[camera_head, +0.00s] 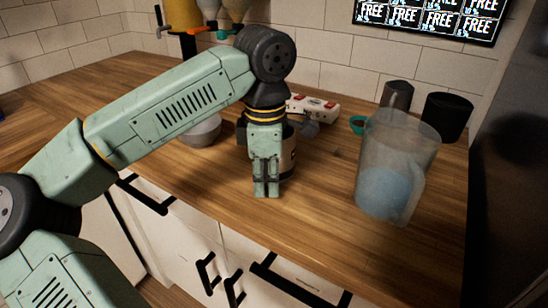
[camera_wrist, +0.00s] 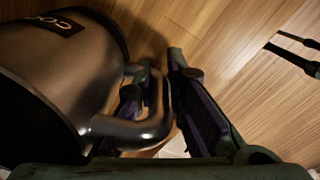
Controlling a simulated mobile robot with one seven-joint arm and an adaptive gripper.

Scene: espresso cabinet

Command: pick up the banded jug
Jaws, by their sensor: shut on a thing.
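The banded jug (camera_head: 289,158) is mostly hidden behind my gripper in the head view; a strip of its side with a pale band shows at the right. In the wrist view the jug (camera_wrist: 65,70) is a dark, shiny metal body at the left, with a small lettered label near its top edge. Its looped handle (camera_wrist: 155,128) sits between my fingers. My gripper (camera_head: 266,188) points down over the wooden counter and is shut on the handle; it also shows in the wrist view (camera_wrist: 160,85). I cannot tell whether the jug's base touches the counter.
A clear pitcher (camera_head: 395,165) with bluish contents stands at the right. A grey bowl (camera_head: 202,131) is at the left. The counter's front is clear.

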